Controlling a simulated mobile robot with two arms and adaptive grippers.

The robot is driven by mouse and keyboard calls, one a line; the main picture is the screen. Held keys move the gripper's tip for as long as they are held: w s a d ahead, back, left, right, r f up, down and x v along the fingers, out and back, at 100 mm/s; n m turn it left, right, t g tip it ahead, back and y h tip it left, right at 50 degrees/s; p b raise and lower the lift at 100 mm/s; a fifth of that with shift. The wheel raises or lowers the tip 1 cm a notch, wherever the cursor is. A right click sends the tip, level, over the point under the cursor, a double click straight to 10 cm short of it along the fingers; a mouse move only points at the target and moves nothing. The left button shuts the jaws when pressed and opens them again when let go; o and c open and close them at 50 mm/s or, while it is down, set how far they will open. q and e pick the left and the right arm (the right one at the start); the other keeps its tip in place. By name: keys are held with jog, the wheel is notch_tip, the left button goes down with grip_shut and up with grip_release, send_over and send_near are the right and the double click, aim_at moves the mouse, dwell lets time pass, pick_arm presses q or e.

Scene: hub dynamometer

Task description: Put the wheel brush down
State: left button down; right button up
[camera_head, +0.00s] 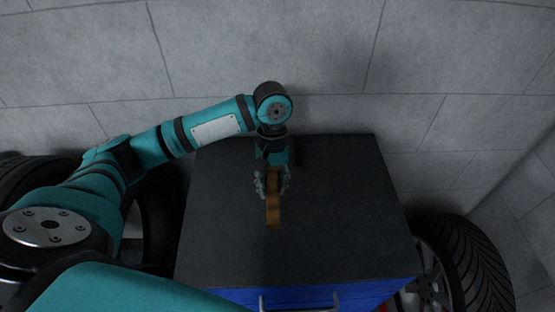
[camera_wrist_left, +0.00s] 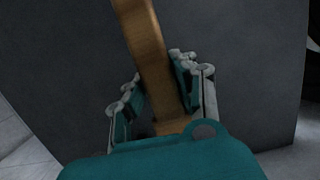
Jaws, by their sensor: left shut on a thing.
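The wheel brush (camera_head: 273,212) shows as a brown wooden bar in the head view, over the dark top of a cabinet. My left gripper (camera_head: 272,186) is shut on it, with a finger on each side. In the left wrist view the brush (camera_wrist_left: 146,45) runs up and away between the fingers of the left gripper (camera_wrist_left: 158,95). Its bristles cannot be made out. I cannot tell whether the brush touches the top. The right gripper is not in view.
The cabinet top (camera_head: 345,215) is flat and bare around the brush. Its blue front with a metal handle (camera_head: 300,302) faces the near side. A tyre on a rim (camera_head: 465,265) stands at the right, and dark tyres (camera_head: 160,215) stand at the left. A grey block wall (camera_head: 290,45) is behind.

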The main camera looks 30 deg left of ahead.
aim_at(276, 169)
pick_arm(q)
jog(key=w, duration=0.1)
jog(key=w+a, duration=0.1)
jog(key=w, duration=0.1)
jog(key=w+a, duration=0.1)
jog(key=w, duration=0.1)
jog(key=shift+f+p, duration=0.2)
jog(key=shift+p, duration=0.1)
jog(key=w, duration=0.1)
jog(key=w+a, duration=0.1)
jog(key=w, duration=0.2)
jog(key=shift+a+f+p, duration=0.3)
jog(key=shift+f, duration=0.4)
notch_tip(276, 169, down, 2)
jog(key=shift+f+p, duration=0.15)
jog(key=shift+p, duration=0.35)
jog(key=shift+f, duration=0.35)
jog(key=c, duration=1.3)
grip_release()
jog(key=shift+c, duration=0.2)
jog(key=shift+o, duration=1.4)
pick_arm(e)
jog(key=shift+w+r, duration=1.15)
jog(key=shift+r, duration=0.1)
